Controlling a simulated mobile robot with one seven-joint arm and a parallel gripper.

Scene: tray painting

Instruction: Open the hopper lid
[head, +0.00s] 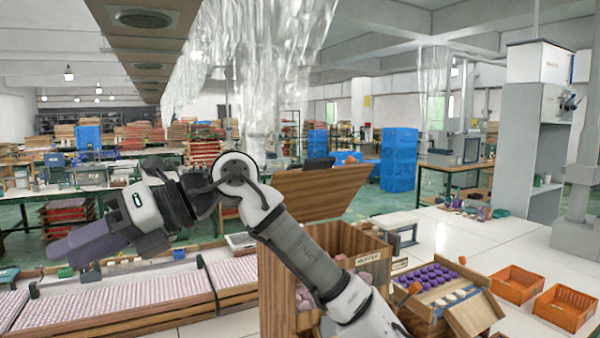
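The wooden hopper (273,290) stands in the lower middle of the head view, partly hidden behind my arm. Pinkish pieces show inside its open top. A wooden panel that looks like the hopper lid (325,193) stands raised and tilted above the back of the box, with a dark piece (318,163) at its top edge. My arm crosses in front of the lid's left part. My gripper (66,250) is well to the left of the hopper, apart from the lid, pointing left and down. Its fingers overlap from this side, so the gap between them cannot be seen.
Long wooden trays of small pale pink pieces (165,292) run below my gripper. Right of the hopper is a box with purple-topped pieces (435,275). Two orange baskets (517,285) stand further right. The white table behind them is mostly clear.

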